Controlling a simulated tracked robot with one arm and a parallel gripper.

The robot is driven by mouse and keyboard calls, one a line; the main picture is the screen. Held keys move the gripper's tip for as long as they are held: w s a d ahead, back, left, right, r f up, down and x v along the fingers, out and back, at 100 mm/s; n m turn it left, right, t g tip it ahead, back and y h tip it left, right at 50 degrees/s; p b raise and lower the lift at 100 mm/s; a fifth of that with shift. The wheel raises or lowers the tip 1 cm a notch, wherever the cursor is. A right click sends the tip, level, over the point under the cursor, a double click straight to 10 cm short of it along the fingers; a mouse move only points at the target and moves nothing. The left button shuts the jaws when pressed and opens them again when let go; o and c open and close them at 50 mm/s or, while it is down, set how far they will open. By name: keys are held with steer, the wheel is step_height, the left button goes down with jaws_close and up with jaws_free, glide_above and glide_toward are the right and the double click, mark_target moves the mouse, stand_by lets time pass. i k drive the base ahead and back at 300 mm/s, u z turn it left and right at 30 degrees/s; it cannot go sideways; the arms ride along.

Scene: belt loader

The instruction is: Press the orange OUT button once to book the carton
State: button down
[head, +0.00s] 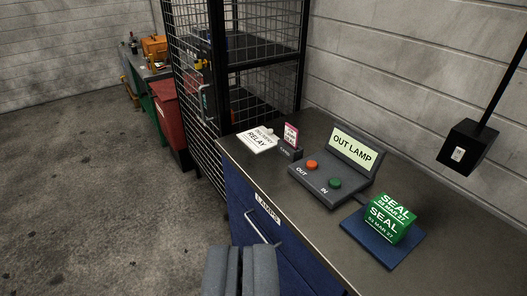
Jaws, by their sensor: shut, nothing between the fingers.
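The orange OUT button (311,164) sits on a dark grey control box (325,190) on the bench, with the word OUT printed below it. A green IN button (335,183) is on the same box, to its right. A panel reading OUT LAMP (352,149) stands tilted at the back of the box and looks pale green. A green carton marked SEAL (391,217) rests on a blue pad (375,241) to the right. My gripper (243,252) is shut and empty at the bottom of the view, in front of the blue drawers and apart from the buttons.
A white card reading DELIVERY RELAY (257,140) and a small holder with a pink-edged card (290,143) are on the bench's (450,235) far left. A black box hangs on a pole (465,145) at right. A mesh cage (241,70) stands behind. Floor at left is clear.

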mark_target(311, 165)
steer(key=u, duration=0.35)
steer(key=i, duration=1.5)
steer(key=z, duration=0.55)
